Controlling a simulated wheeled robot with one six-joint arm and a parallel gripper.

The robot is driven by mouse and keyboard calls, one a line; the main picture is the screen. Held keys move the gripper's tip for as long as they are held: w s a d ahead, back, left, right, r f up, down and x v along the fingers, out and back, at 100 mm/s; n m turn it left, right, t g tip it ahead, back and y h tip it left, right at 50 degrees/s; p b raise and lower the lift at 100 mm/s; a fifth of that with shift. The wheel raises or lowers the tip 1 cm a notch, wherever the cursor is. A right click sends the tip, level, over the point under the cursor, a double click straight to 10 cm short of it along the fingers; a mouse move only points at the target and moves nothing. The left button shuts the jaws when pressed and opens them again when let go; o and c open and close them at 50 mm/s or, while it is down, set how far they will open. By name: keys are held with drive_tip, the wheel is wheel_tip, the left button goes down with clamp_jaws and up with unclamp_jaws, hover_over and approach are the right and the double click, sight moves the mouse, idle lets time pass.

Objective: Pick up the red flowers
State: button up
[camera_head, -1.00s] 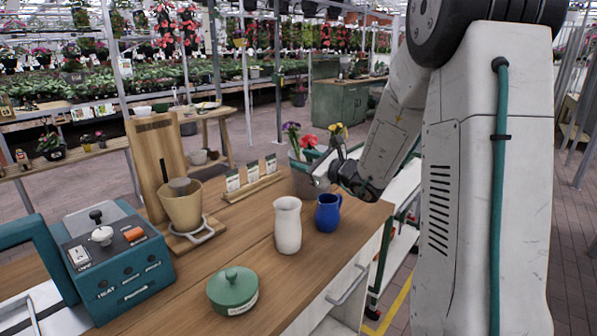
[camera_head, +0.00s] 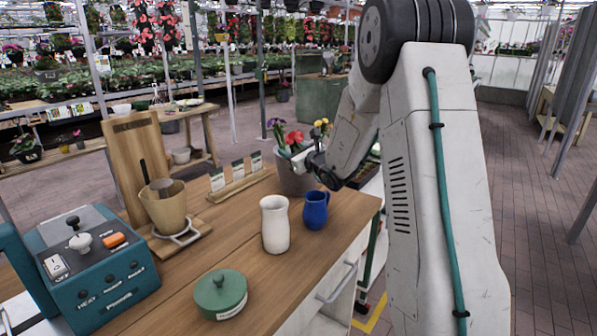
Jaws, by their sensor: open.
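The red flowers (camera_head: 293,139) stand in a grey pot (camera_head: 291,182) at the far end of the wooden table. Purple flowers (camera_head: 276,124) rise on their left and yellow flowers (camera_head: 321,126) on their right. My gripper (camera_head: 302,160) is at the end of my arm, just below and in front of the red flowers. It is open. It covers part of the pot and the lower stems. I cannot tell whether the fingers touch any stem.
A blue pitcher (camera_head: 315,211) and a white vase (camera_head: 275,224) stand just in front of the pot. A card rack (camera_head: 237,179), a tan planter (camera_head: 166,206), a green lidded jar (camera_head: 221,295) and a teal control box (camera_head: 95,266) share the table (camera_head: 188,285). Open brick floor lies right.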

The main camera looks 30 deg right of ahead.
clamp_jaws()
